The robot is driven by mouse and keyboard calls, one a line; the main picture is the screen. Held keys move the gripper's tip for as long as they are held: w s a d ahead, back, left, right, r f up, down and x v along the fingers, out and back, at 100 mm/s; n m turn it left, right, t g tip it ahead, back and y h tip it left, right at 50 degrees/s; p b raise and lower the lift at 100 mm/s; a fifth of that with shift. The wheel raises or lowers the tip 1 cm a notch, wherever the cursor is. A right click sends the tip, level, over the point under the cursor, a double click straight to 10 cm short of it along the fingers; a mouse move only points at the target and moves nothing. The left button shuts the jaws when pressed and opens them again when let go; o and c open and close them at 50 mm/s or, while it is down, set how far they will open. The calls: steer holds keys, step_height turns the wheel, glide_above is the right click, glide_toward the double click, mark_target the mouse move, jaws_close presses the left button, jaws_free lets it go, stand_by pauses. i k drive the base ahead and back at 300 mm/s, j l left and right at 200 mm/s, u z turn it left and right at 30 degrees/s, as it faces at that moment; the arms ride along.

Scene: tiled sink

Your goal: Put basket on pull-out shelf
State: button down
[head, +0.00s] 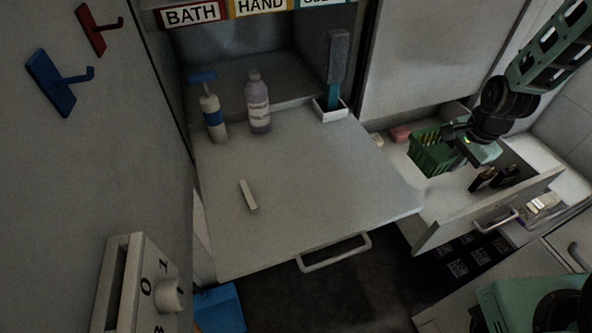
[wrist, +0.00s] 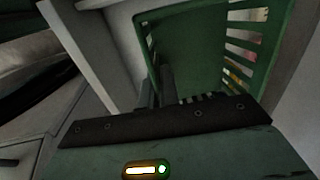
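The green slatted basket (head: 434,155) is at the right in the head view, over the open drawer (head: 446,221). I cannot tell whether its base touches the drawer floor. My gripper (head: 466,148) is at the basket's right side. In the wrist view, the basket (wrist: 195,45) fills the upper middle, and my gripper's dark fingers (wrist: 158,88) are close together at its wall, seemingly shut on it. The fingertips are partly hidden. The pull-out shelf (head: 325,195) is extended at the middle of the head view, left of the basket.
A pump bottle (head: 213,118) and a purple bottle (head: 258,105) stand at the shelf's back left. A brush in a white holder (head: 331,110) stands at its back right. A small white bar (head: 248,196) lies left of centre. The shelf's front right is clear. Dark bottles (head: 483,180) stand in the drawer.

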mark_target(349, 186)
steer(key=k, duration=0.9)
